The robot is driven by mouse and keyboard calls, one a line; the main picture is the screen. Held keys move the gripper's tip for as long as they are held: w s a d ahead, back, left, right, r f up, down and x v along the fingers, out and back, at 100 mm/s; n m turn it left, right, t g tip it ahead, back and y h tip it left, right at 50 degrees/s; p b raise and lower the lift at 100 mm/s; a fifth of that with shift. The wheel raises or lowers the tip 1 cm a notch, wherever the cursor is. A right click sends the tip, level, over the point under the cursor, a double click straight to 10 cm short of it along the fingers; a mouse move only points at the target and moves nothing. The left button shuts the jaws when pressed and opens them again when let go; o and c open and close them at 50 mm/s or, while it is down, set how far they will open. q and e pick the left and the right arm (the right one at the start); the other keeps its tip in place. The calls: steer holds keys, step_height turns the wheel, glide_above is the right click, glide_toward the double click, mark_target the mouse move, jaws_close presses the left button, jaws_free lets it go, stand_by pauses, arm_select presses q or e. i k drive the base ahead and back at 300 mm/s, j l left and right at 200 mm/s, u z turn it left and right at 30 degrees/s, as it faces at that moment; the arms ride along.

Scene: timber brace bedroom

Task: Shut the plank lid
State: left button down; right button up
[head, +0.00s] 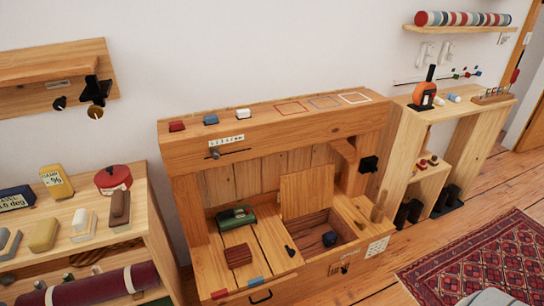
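The plank lid (307,192) stands open, roughly upright, at the back edge of a square opening (312,226) in the wooden bench seat (212,272). A small dark blue object (330,239) sits inside the opened compartment. A small black piece (290,251) lies on the seat at the left of the opening; I cannot tell what it is. Neither of my grippers is in view, and nothing is touching the lid.
A crowded shelf (150,236) is at left. A patterned rug (475,262) lies on the floor at right.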

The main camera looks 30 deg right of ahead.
mark_target(311, 190)
steer(key=z, duration=1.25)
